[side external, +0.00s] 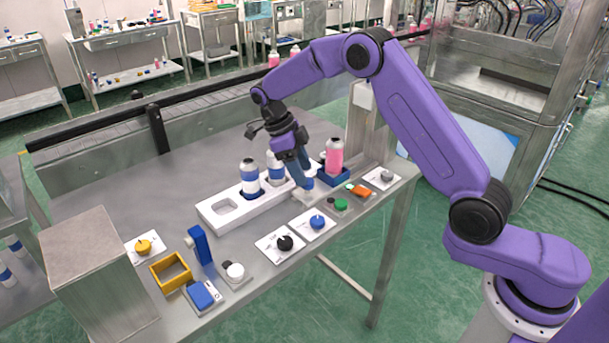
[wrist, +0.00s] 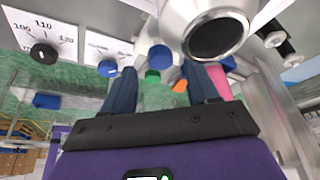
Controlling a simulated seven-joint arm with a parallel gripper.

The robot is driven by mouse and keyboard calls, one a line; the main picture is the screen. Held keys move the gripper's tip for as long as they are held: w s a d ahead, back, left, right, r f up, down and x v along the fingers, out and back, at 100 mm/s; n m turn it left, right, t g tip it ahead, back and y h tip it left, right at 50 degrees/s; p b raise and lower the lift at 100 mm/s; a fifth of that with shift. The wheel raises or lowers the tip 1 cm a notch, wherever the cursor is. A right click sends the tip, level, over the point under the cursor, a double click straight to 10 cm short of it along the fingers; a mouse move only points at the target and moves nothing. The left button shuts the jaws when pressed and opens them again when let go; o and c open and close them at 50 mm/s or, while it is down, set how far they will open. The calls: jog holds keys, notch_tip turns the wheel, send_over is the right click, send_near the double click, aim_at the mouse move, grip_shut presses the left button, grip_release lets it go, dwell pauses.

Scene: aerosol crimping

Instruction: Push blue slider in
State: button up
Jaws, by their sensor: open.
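My gripper (side external: 303,183) is open, pointing down over the right end of the white rack. In the wrist view its two dark blue fingers (wrist: 162,75) stand apart. A short blue-and-white piece (side external: 309,184) is beside the fingertips in the side view; contact cannot be told. A blue round part (wrist: 160,57) shows between the fingers in the wrist view. A blue holder (side external: 338,181) sits under the pink bottle (side external: 334,156), right of my gripper. I cannot tell for sure which blue part is the slider.
The white rack (side external: 224,216) holds blue-and-white bottles (side external: 249,177) just left of my gripper. Dial plates with a black knob (side external: 285,243) and a blue knob (side external: 317,222), a green button (side external: 341,204) and an orange switch (side external: 361,191) line the front. A silver cylinder (wrist: 207,35) looms close in the wrist view.

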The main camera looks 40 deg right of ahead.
aim_at(322, 180)
jog(key=shift+x, duration=1.3)
jog(key=shift+c, duration=0.3)
grip_shut()
jog(key=d, duration=1.2)
jog(key=shift+w+d, duration=0.1)
jog(key=shift+d, duration=0.2)
jog(key=shift+o, duration=0.3)
grip_release()
jog(key=shift+d, duration=0.1)
